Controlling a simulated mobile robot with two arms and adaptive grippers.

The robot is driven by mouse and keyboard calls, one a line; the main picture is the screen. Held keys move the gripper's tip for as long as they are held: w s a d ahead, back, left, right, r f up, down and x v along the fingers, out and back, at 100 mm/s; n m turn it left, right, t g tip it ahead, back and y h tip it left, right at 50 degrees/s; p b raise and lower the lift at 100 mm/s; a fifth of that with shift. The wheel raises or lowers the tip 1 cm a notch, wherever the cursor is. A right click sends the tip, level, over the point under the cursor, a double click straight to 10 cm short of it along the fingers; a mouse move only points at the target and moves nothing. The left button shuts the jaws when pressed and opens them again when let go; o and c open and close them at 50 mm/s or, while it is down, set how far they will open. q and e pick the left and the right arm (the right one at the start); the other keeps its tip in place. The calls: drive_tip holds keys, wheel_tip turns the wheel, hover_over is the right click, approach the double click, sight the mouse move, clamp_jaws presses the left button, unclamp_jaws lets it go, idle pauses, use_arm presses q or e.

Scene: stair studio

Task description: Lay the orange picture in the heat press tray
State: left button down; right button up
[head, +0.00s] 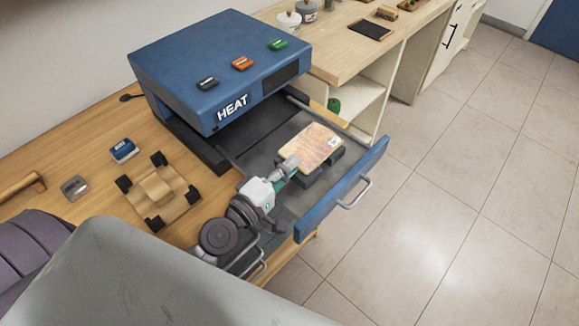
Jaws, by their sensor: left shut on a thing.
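The heat press is a blue box marked HEAT (195,75). Its tray (262,140) is pulled out, with a blue front and a metal handle. The orange picture (318,140) is a pale orange-brown panel with a small dark mark near its right corner. It is over the tray, tilted or level I cannot tell, above dark blocks (325,165). My left gripper (290,163) is shut on the picture's near left edge. Whether the picture touches the blocks is unclear. My right gripper is not in view.
A wooden stand with black corners (160,192), a blue item (123,150) and a grey item (75,187) are on the wooden table left of the press. Black, orange and green pieces sit on the press top. Open tiled floor lies right of the tray.

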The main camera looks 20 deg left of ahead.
use_arm(q)
drive_tip(key=shift+s+d+f, duration=0.1)
drive_tip(key=shift+s+f, duration=0.1)
drive_tip(key=shift+f, duration=0.6)
drive_tip(key=c, duration=1.2)
unclamp_jaws()
drive_tip(key=r+p, duration=0.3)
drive_tip(key=shift+w+r, duration=0.15)
drive_tip(key=shift+w, duration=0.05)
wheel_tip(320, 180, up, 5)
drive_tip(key=p, duration=0.5)
drive_tip(key=shift+r, duration=0.15)
